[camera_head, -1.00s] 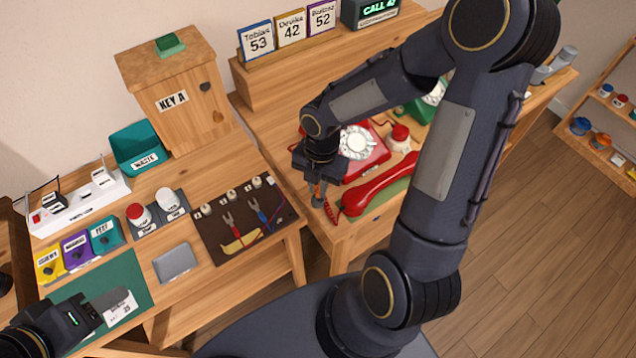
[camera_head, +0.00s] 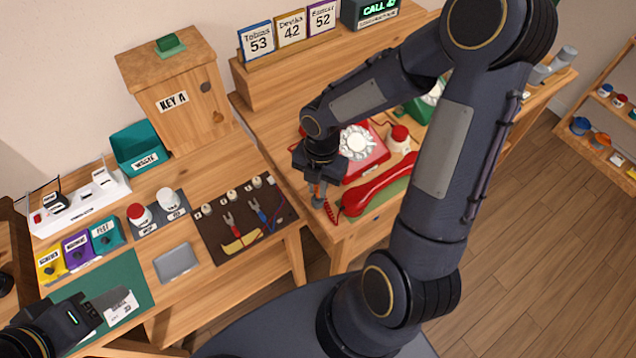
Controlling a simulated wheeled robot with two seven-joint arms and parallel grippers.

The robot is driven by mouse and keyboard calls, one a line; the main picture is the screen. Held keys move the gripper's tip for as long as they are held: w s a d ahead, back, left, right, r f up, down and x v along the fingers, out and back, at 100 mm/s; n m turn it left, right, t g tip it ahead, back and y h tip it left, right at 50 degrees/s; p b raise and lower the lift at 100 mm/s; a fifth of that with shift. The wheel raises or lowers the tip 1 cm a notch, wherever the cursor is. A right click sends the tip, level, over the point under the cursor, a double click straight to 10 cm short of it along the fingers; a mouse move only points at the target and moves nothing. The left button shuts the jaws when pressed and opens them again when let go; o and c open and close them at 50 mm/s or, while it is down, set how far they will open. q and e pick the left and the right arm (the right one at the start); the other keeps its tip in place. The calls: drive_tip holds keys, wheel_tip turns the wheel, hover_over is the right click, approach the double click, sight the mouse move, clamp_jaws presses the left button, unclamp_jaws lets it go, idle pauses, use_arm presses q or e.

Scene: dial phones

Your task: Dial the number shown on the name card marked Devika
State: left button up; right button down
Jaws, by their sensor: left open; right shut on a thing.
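The Devika name card (camera_head: 291,29) reads 42 and stands between the Tobias card (camera_head: 257,40) and a card reading 52 (camera_head: 323,18). The red phone (camera_head: 368,163) with a white dial (camera_head: 357,143) sits on the right table, partly hidden by my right arm. Its red handset (camera_head: 378,187) lies in front, off the phone. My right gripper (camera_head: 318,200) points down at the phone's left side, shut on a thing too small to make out. My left gripper (camera_head: 92,312) is open at the lower left, by a white card (camera_head: 122,306) on the green mat.
A green phone (camera_head: 428,100) stands behind the red one, mostly hidden by my arm. A red-topped object (camera_head: 399,138) stands beside the red phone. The CALL 42 display (camera_head: 372,10) is at the back. The left table holds a key cabinet (camera_head: 180,95), a waste bin (camera_head: 140,147) and a tool mat (camera_head: 240,222).

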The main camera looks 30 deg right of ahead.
drive_tip(key=shift+f+b, duration=1.1)
drive_tip(key=shift+f, duration=0.25)
drive_tip(key=shift+r, duration=0.1)
drive_tip(key=c, duration=1.3)
unclamp_jaws()
drive_tip(key=shift+c, duration=0.2)
wheel_tip(320, 180, up, 8)
drive_tip(key=p, duration=0.1)
drive_tip(key=shift+w+d, duration=0.25)
drive_tip(key=shift+d, duration=0.15)
